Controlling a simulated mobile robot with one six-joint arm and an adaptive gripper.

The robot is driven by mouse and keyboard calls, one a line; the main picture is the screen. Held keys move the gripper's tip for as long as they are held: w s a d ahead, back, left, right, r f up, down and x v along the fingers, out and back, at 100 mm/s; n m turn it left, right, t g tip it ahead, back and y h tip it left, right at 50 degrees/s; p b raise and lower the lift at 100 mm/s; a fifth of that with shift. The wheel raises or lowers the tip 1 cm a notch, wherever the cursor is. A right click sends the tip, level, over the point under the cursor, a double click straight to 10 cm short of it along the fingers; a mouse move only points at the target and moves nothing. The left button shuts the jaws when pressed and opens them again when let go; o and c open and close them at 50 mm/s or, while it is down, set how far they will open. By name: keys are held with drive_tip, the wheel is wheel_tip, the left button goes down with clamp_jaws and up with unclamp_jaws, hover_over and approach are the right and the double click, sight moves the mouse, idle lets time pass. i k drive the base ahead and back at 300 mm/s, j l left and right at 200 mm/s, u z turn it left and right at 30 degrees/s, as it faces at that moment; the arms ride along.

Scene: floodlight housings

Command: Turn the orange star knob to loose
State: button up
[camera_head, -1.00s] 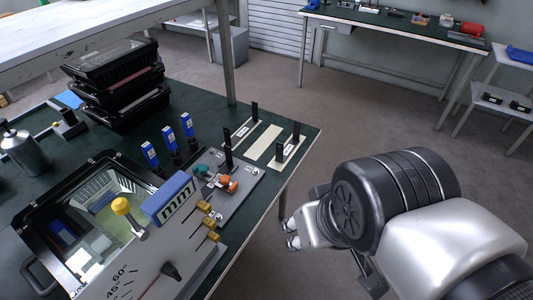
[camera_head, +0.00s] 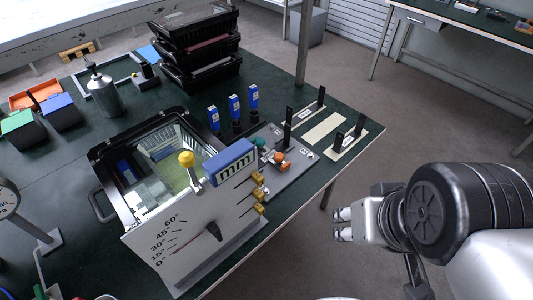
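The orange star knob (camera_head: 279,159) sits on a grey plate (camera_head: 297,171) on the green bench, near its right edge. A teal knob (camera_head: 260,144) is just beside it, up and left. My gripper (camera_head: 341,226) is at the right, off the bench edge and clear of the knob, with its fingers pointing left. The fingertips look small and slightly apart, but their opening is hard to judge. Nothing shows between them. The knob's marking is too small to read.
A floodlight housing (camera_head: 97,153) with an angle-scale plate (camera_head: 188,250) and blue "mm" block (camera_head: 229,162) stands left of the knob. Brass fittings (camera_head: 259,193) stick out towards my gripper. Blue-topped posts (camera_head: 235,108) stand behind. Open floor lies right of the bench.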

sight(279, 158)
drive_tip(key=i+j+u, duration=0.1)
drive_tip(key=i+u, duration=0.55)
drive_tip(key=u, duration=0.15)
